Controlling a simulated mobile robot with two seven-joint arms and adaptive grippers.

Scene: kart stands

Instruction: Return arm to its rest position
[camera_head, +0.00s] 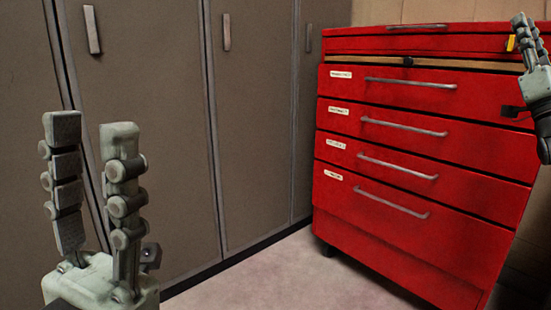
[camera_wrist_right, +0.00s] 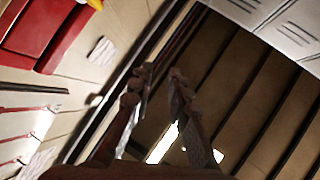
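My left gripper (camera_head: 91,130) stands upright at the lower left of the head view. Its two fingers are apart with nothing between them. My right gripper (camera_head: 527,35) is at the right edge of the head view, pointing up, partly cut off by the frame, in front of the red tool chest's right side. In the right wrist view my right gripper (camera_wrist_right: 160,75) shows two fingers with a gap between them and nothing held.
A red tool chest (camera_head: 420,190) with several closed drawers stands at the right. A small yellow item (camera_head: 510,43) is near its top right. Tall brown-grey lockers (camera_head: 150,120) line the left and back. Pale floor (camera_head: 290,275) is clear in front.

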